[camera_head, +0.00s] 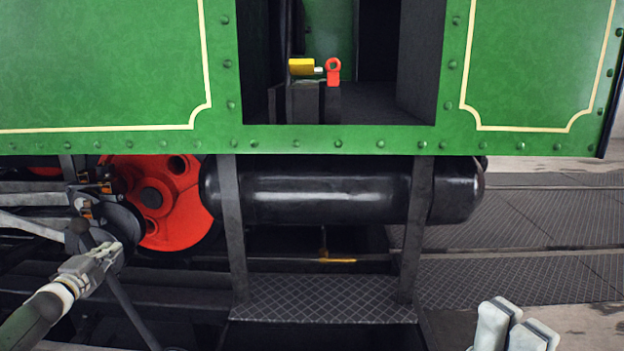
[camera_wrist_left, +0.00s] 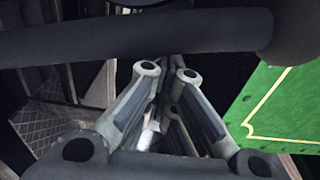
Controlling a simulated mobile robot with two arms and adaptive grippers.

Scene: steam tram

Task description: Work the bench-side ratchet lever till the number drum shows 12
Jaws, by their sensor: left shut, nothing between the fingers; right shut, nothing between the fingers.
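My left gripper (camera_head: 108,252) reaches in from the lower left of the head view, shut and empty. It is in front of a dark round part (camera_head: 122,226) beside the red wheel. A dark rod (camera_head: 122,300) with a round knob (camera_head: 79,228) at its top slants down past this gripper; it may be the ratchet lever. I cannot tell whether they touch. In the left wrist view a thick dark bar (camera_wrist_left: 130,40) crosses beyond the fingers (camera_wrist_left: 166,72). My right gripper (camera_head: 514,318) is shut and empty at the bottom right. I can make out no number drum or digits.
The green tram side (camera_head: 100,60) spans the top. A black cylinder (camera_head: 330,190) hangs beneath it, above a chequered step (camera_head: 320,299) on two uprights. A yellow part (camera_head: 301,67) and a red ring piece (camera_head: 333,71) sit in the doorway. The red wheel (camera_head: 188,215) is at left.

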